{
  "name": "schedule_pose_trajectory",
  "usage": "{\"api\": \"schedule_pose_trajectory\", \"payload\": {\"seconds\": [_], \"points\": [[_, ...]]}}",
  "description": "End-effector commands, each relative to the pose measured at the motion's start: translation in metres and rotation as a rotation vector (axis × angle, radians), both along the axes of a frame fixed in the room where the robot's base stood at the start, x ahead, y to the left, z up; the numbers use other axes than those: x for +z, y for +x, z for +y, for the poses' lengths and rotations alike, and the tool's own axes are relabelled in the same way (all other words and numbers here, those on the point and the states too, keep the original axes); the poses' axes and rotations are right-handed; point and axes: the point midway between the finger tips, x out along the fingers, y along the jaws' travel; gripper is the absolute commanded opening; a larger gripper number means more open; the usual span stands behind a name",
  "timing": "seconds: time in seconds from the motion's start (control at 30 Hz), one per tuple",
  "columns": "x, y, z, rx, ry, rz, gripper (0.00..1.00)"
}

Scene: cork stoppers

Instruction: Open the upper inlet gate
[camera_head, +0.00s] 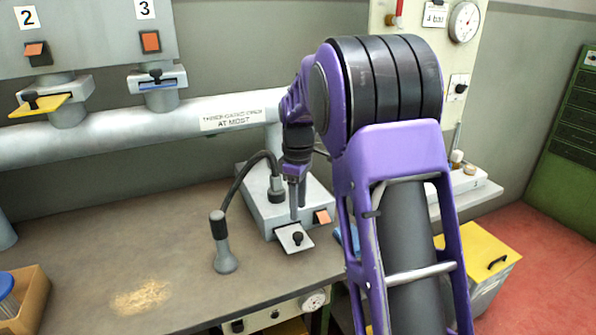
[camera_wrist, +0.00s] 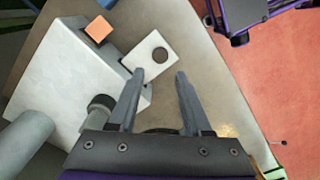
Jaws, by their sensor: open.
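A pale slide plate with a black knob (camera_head: 297,238) sticks out from the front of a grey box (camera_head: 262,212) on the bench. An orange tab (camera_head: 322,217) is beside it on the box. My gripper (camera_head: 297,212) points down just above this plate, open and empty. In the wrist view, the fingertips (camera_wrist: 160,74) are apart, close to the plate (camera_wrist: 138,58) and its dark round knob (camera_wrist: 160,55). Higher up hang gate 2 with a yellow plate (camera_head: 45,106) pulled out, and gate 3 with a blue plate (camera_head: 158,85) mostly in. No visible label says "upper inlet".
A bent hose with a grey nozzle (camera_head: 222,245) stands on the bench left of the box. A large pipe (camera_head: 150,128) runs behind. A wooden box (camera_head: 25,298) is at the front left, a yellow-lidded bin (camera_head: 478,252) at right. The middle bench holds scattered crumbs (camera_head: 142,297).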

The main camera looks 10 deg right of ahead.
Motion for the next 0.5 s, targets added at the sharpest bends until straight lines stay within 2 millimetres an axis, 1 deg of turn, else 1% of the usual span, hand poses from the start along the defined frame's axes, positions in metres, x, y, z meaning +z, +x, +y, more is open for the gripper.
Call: {"api": "schedule_pose_trajectory", "payload": {"seconds": [0.03, 0.2, 0.33, 0.5], "points": [[0.016, 0.001, 0.0, 0.0, 0.0, -0.005, 0.49], [0.055, 0.001, 0.0, 0.001, -0.001, -0.004, 0.49], [0.075, 0.0, 0.0, 0.001, -0.001, -0.002, 0.49], [0.09, 0.0, 0.0, 0.0, -0.001, -0.001, 0.49]]}}
